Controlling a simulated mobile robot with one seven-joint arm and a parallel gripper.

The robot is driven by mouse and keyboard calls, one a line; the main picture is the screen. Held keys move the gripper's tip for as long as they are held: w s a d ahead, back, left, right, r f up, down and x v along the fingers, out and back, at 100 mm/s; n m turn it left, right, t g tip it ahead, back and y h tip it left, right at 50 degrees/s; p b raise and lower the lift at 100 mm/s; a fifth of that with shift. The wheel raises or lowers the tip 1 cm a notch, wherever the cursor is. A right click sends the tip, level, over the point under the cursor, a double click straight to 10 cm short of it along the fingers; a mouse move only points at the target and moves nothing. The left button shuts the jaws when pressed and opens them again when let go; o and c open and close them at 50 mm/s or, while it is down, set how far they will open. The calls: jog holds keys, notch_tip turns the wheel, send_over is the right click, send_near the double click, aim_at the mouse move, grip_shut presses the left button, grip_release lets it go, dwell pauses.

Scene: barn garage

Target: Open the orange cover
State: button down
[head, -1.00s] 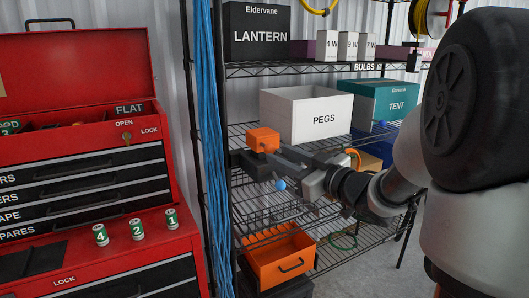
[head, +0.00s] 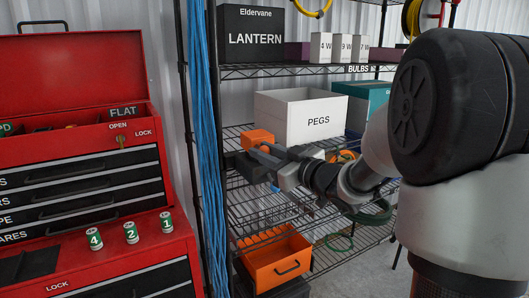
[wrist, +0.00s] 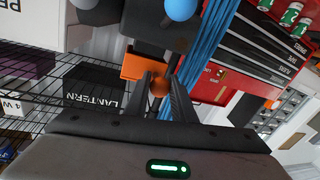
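The orange cover (head: 258,138) is a small box-like piece at the left end of the wire shelf, on a dark mount. It also shows in the wrist view (wrist: 140,66), just beyond my fingertips. An orange ball-shaped knob (wrist: 160,86) sits between my two fingers in the wrist view and nearly fills the gap. My gripper (head: 268,152) reaches in from the right, close to the cover. I cannot tell whether the fingers press on the knob. The cover looks shut, though its edges are partly hidden by my gripper.
A blue ball (wrist: 181,9) shows near the cover. The white PEGS bin (head: 318,121) is behind my gripper. An orange drawer (head: 278,260) is below. Blue cables (head: 205,150) hang just left, with the red tool chest (head: 80,160) beyond.

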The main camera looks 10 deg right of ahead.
aim_at(271, 139)
jog(key=shift+r, duration=0.15)
jog(key=r+m+p, duration=0.1)
jog(key=p, duration=0.1)
jog(key=d+m+p, duration=0.1)
jog(key=m+p, duration=0.1)
jog(key=shift+w+r, duration=0.15)
jog(key=shift+r, duration=0.2)
jog(key=m+p, duration=0.1)
jog(key=d+r+m+t+p, duration=0.1)
jog(key=m, duration=0.1)
jog(key=shift+w, duration=0.15)
jog(key=shift+w+d+r+m+t+h+p, duration=0.25)
jog(key=shift+d+m+p, duration=0.6)
jog(key=shift+m, duration=1)
jog(key=shift+w+d+m+t+h+p, duration=0.3)
jog(key=shift+d+m+t+p, duration=0.45)
jog(key=shift+m, duration=1.05)
jog(key=shift+w+d+r+m+t+h+p, duration=0.15)
jog(key=shift+d+m+h+p, duration=0.35)
jog(key=shift+m+p, duration=1)
jog(key=shift+d+m+b, duration=0.15)
jog(key=shift+m+b, duration=0.25)
jog(key=shift+m, duration=0.05)
jog(key=c, duration=1.8)
grip_release()
